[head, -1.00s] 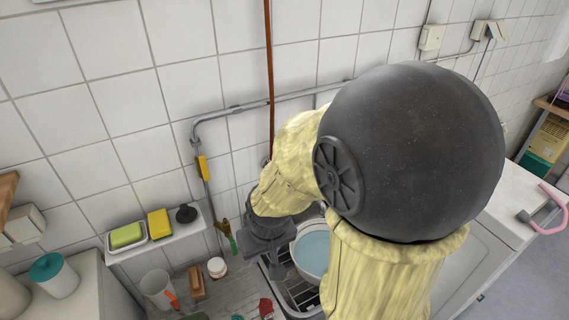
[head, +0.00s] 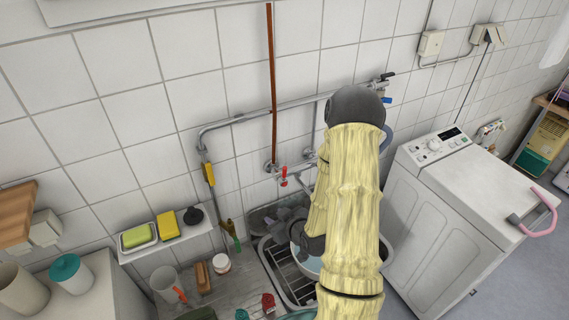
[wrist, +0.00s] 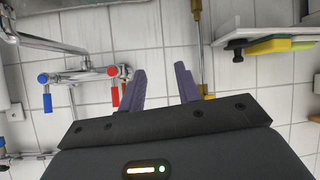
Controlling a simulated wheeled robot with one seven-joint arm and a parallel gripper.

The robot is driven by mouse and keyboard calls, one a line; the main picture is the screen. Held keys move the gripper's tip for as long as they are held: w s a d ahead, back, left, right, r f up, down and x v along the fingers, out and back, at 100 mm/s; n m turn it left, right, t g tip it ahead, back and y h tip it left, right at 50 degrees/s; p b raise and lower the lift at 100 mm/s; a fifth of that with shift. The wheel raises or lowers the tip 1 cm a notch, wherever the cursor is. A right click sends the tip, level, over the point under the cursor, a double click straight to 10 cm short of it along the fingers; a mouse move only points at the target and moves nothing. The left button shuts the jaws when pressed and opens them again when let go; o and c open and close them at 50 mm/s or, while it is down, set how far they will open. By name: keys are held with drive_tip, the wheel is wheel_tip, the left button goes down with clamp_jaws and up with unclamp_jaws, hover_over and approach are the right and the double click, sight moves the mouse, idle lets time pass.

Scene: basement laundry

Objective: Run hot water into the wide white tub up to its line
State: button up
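The wide white tub (head: 307,266) stands in the sink, mostly hidden behind my arm in the head view. Its line and its present water level cannot be seen. The wall tap has a red handle (head: 284,176); in the wrist view, which looks upside down, its red handle (wrist: 114,94) and blue handle (wrist: 46,92) both show, with the chrome spout (wrist: 38,42) at upper left. My gripper (wrist: 159,70) is open and empty, its fingers apart, to one side of the red handle. In the head view my gripper is partly hidden above the sink.
A shelf (head: 165,240) with sponges and a black plug is left of the tap. A brown pipe (head: 272,80) runs down the wall. A cup (head: 165,284), a brush and a jar (head: 221,262) sit on the drainboard. A washing machine (head: 440,205) stands right.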

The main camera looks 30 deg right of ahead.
drive_tip(key=s+d+r+m+t+h+p, duration=0.3)
drive_tip(key=d+r+m+t+h, duration=0.1)
drive_tip(key=d+m+t, duration=0.1)
drive_tip(key=shift+s+d+r+t, duration=0.2)
drive_tip(key=shift+s+d+t, duration=0.15)
drive_tip(key=shift+d+t, duration=0.3)
drive_tip(key=shift+w, duration=0.1)
drive_tip(key=w+b, duration=0.2)
drive_tip(key=b, duration=0.1)
drive_tip(key=w+d+b, duration=0.1)
drive_tip(key=w+b, duration=0.1)
drive_tip(key=b, duration=0.1)
drive_tip(key=shift+w+f+b, duration=0.15)
drive_tip(key=shift+f+b, duration=0.05)
drive_tip(key=shift+b, duration=0.15)
